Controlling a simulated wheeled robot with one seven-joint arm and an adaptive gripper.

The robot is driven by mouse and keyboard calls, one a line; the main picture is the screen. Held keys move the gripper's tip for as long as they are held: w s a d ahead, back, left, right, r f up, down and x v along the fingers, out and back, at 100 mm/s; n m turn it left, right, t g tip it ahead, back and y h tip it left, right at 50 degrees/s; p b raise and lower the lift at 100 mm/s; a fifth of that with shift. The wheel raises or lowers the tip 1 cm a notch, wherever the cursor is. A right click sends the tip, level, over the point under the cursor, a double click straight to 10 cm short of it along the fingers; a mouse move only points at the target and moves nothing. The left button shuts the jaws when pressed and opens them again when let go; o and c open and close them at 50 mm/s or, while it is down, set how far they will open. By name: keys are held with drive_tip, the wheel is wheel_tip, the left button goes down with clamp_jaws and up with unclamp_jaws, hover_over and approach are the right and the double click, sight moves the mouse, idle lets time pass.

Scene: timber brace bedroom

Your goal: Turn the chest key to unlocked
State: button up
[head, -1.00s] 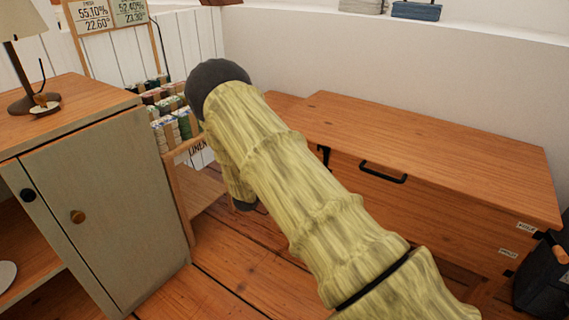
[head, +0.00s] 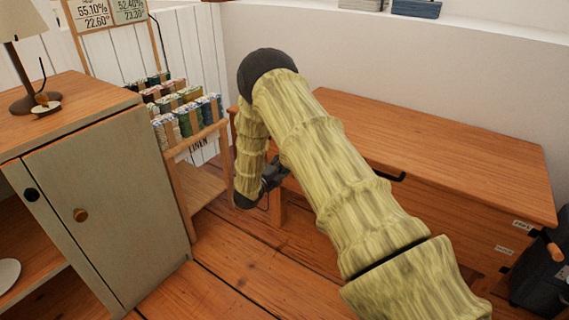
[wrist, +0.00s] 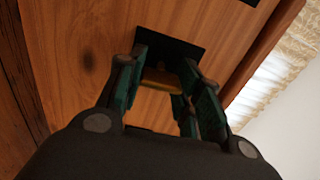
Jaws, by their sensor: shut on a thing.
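The chest (head: 470,175) is a long orange-brown wooden box against the white wall, its lid down. In the wrist view, a brass key (wrist: 160,78) stands at a black lock plate (wrist: 178,50) on the chest's wooden face (wrist: 75,60). My gripper (wrist: 163,72) has its teal-edged fingers on either side of the key, shut on it. In the head view my gripper (head: 270,180) is at the left end of the chest, partly behind my arm. The key and lock plate are hidden there, and how far the key is turned is not clear.
A grey-green cabinet (head: 105,190) with a lamp (head: 25,85) stands at the left. A dark bin (head: 545,270) stands at the right. Bare floor (head: 215,260) lies between cabinet and chest.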

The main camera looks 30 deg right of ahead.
drive_tip(key=shift+f, duration=0.1)
idle(0.5)
drive_tip(key=o, duration=1)
drive_tip(key=shift+o, duration=0.2)
drive_tip(key=v, duration=1.2)
